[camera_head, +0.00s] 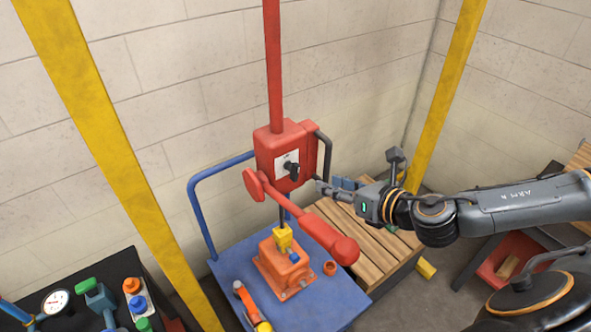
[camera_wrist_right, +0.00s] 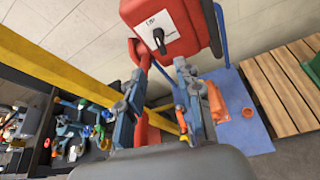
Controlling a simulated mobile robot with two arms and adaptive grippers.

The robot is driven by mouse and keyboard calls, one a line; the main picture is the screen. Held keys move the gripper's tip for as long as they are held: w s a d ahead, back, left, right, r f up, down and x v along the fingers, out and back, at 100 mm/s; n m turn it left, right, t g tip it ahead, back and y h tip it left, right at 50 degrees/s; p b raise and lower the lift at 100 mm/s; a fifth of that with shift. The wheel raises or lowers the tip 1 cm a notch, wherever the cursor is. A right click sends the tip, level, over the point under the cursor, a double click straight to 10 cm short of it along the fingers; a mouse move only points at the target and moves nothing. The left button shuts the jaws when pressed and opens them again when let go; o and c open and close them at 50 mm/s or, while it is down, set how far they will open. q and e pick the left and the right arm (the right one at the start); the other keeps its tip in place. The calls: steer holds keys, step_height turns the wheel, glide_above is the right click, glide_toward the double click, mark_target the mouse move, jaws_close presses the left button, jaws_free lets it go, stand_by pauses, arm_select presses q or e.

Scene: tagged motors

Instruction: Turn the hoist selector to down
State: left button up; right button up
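The hoist selector (camera_head: 291,171) is a black knob on a white plate on the front of a red hoist box (camera_head: 270,147). In the right wrist view the selector (camera_wrist_right: 158,40) shows just past my fingertips, with its knob tilted. My right gripper (camera_head: 321,187) comes in from the right and is close to the box's right side in the head view. In the wrist view its two fingers (camera_wrist_right: 160,70) are spread apart with nothing held. I cannot tell whether a finger touches the box. My left gripper is in neither view.
Red arms (camera_head: 330,238) reach out below the box. Under it an orange motor (camera_head: 284,268) with a yellow top stands on a blue cart (camera_head: 335,302). A wooden pallet (camera_head: 375,255) is at right; a black bench (camera_head: 75,318) with parts is at left. Yellow posts (camera_head: 100,130) flank the area.

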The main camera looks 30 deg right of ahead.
mark_target(298, 174)
steer(key=p+x, duration=0.5)
steer(key=x, duration=0.7)
steer(key=shift+w+a+r, duration=0.1)
steer(key=shift+w, duration=0.1)
steer(key=shift+w+a+f, duration=0.1)
steer(key=shift+w+f, duration=0.2)
steer(key=shift+w, duration=0.15)
steer(key=shift+c, duration=0.4)
jaws_close()
